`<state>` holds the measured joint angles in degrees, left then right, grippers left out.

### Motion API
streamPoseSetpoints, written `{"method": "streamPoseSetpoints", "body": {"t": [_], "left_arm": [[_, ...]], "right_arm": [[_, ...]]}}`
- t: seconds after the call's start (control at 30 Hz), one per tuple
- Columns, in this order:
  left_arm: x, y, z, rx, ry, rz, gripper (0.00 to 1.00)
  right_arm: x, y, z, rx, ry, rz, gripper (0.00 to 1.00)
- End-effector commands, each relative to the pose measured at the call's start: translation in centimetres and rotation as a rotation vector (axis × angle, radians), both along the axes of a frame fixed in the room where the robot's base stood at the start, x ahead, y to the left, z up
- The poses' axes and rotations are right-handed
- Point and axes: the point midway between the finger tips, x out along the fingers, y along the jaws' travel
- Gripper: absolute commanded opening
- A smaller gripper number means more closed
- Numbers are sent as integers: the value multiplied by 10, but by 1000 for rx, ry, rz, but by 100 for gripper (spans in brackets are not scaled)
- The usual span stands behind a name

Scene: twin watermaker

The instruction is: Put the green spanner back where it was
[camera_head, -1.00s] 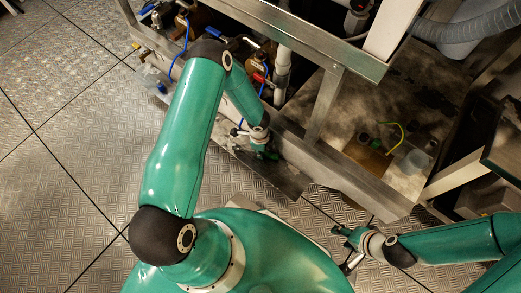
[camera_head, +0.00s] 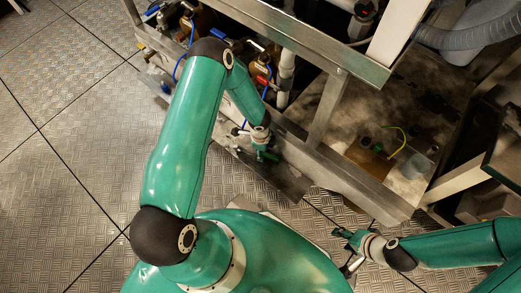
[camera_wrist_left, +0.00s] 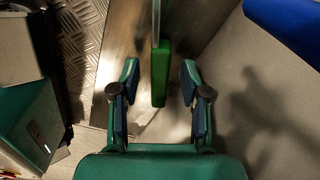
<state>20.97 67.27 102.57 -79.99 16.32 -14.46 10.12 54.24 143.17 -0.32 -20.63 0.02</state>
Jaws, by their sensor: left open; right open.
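In the left wrist view, a green-handled tool (camera_wrist_left: 160,75), which looks like the green spanner, has a thin pale shaft running up out of the picture. Its green end lies between the two fingers of my left gripper (camera_wrist_left: 159,68), with a visible gap on each side. That gripper is open. In the head view my left gripper (camera_head: 266,155) is low beside the metal frame's lower rail, and the spanner cannot be made out clearly there. My right gripper (camera_head: 347,245) is open and empty above the floor at the lower right.
A metal frame (camera_head: 320,160) with pipes and valves runs diagonally across the top. Its lower tray (camera_head: 350,110) holds a yellow-green wire (camera_head: 403,145) and a clear cup (camera_head: 416,165). A grey hose (camera_head: 460,37) is at upper right. Plated floor (camera_head: 75,140) is clear on the left.

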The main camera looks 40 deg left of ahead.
Motion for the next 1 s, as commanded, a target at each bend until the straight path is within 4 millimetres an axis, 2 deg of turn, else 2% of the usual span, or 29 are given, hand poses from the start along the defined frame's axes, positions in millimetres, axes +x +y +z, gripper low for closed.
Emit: {"method": "streamPoseSetpoints", "body": {"t": [0.03, 0.4, 0.5, 0.67, 0.77, 0.87, 1.0], "left_arm": [[1, 1, 12, 1, -2, -1, 45], [0, 3, 86, 0, -1, -2, 45], [0, 3, 98, 0, -1, -2, 45], [-5, -3, 107, -17, 7, 19, 45], [-16, -24, 109, -73, 27, 98, 45], [-37, -61, 114, -171, 70, 264, 45], [-75, -122, 130, -315, 166, 614, 45]], "right_arm": [[0, 0, 7, 0, 0, 0, 51], [0, 0, 37, 0, 0, 0, 51], [0, 0, 42, 0, 0, 0, 51], [0, 0, 44, 0, 0, 0, 51], [0, 0, 44, 0, 0, 0, 51], [0, 0, 44, 0, 0, 0, 51], [0, 0, 44, 0, 0, 0, 51]]}}
